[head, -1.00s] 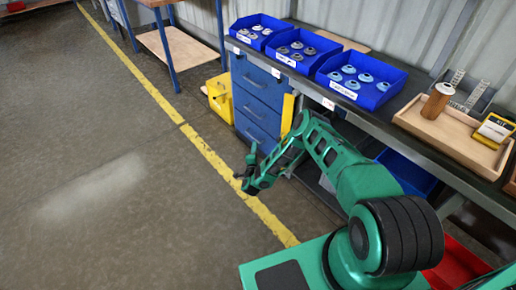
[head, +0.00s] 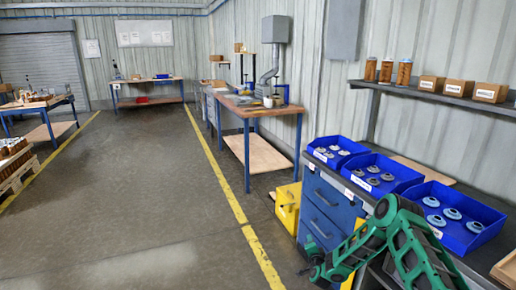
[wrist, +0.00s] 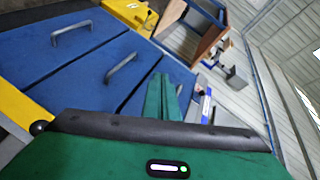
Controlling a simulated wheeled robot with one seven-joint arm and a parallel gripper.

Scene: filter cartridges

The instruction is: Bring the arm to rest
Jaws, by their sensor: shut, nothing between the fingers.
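My green arm (head: 402,240) shows at the lower right of the head view, folded beside the workbench. My gripper (head: 318,272) is at its left end, low in front of the blue drawer cabinet (head: 328,208). In the wrist view the green fingers of my gripper (wrist: 166,98) lie together, with nothing between them. The cabinet's blue drawers (wrist: 85,55) fill the left of that view, close by; I cannot tell the exact gap.
Blue bins (head: 460,241) of grey-blue parts stand on the bench. A yellow box (head: 287,208) sits on the floor beside the cabinet. A wood-topped table (head: 262,110) stands beyond. Cartridges (head: 404,73) and cartons (head: 490,93) line a shelf.

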